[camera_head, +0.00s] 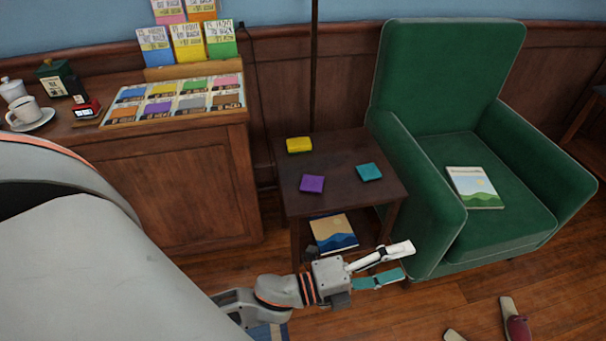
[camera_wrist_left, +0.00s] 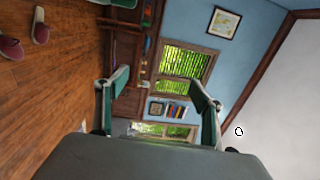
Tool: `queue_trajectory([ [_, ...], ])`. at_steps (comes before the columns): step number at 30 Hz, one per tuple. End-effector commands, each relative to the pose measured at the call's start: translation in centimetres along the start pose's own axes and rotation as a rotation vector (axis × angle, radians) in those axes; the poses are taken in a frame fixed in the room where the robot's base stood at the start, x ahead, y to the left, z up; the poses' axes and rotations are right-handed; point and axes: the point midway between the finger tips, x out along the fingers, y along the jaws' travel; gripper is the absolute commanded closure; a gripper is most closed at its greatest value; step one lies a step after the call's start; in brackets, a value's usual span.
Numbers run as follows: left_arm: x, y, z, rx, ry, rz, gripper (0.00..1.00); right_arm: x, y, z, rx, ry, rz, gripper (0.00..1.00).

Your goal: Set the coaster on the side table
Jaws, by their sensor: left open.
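The dark wood side table (camera_head: 345,155) stands left of the green armchair. Three small flat squares that look like coasters lie apart on its top: a yellow one (camera_head: 299,145) at the back left, a purple one (camera_head: 312,184) near the front left and a teal one (camera_head: 369,172) to the right. My left gripper (camera_head: 405,262) is open in front of the table's right front corner, in front of the armchair. The left wrist view shows its two teal-padded fingers (camera_wrist_left: 160,97) spread with nothing between them. My right gripper is not in view.
A book (camera_head: 333,233) lies on the table's lower shelf. The green armchair (camera_head: 455,80) holds another book (camera_head: 474,187). A wooden cabinet (camera_head: 190,190) with a display of colored cards (camera_head: 178,98) and a cup (camera_head: 27,112) is at left. Slippers (camera_head: 516,325) lie on the floor.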

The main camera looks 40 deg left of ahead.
Motion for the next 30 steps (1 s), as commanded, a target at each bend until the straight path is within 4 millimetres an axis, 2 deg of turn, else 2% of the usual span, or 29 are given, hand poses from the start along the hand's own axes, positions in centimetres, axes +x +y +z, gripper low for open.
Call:
queue_trajectory([
  [1, -2.0, 2.1, 1.3, -0.199, -0.109, 0.051, 0.32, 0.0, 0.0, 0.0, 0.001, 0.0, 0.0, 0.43],
  [3, -5.3, 5.3, 3.0, -0.478, -0.267, 0.115, 0.32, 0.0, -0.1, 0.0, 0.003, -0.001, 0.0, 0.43],
  [6, -10.6, 10.0, 4.2, -0.833, -0.481, 0.187, 0.32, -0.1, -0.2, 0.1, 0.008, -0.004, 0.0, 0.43],
  [9, -15.6, 13.7, 3.9, -1.107, -0.659, 0.234, 0.32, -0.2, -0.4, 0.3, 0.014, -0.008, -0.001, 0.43],
  [13, -19.8, 16.4, 2.9, -1.317, -0.806, 0.265, 0.32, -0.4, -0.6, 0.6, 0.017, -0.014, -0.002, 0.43],
  [17, -21.2, 17.3, 2.4, -1.393, -0.859, 0.272, 0.32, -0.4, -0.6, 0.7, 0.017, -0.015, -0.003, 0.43],
  [25, -21.2, 17.2, 2.4, -1.395, -0.858, 0.272, 0.32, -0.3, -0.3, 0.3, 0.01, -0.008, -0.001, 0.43],
  [28, -20.7, 16.1, 2.6, -1.395, -0.849, 0.26, 0.32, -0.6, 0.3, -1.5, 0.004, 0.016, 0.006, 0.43],
  [30, -20.3, 14.8, 2.7, -1.399, -0.84, 0.248, 0.32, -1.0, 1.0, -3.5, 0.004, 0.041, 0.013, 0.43],
])
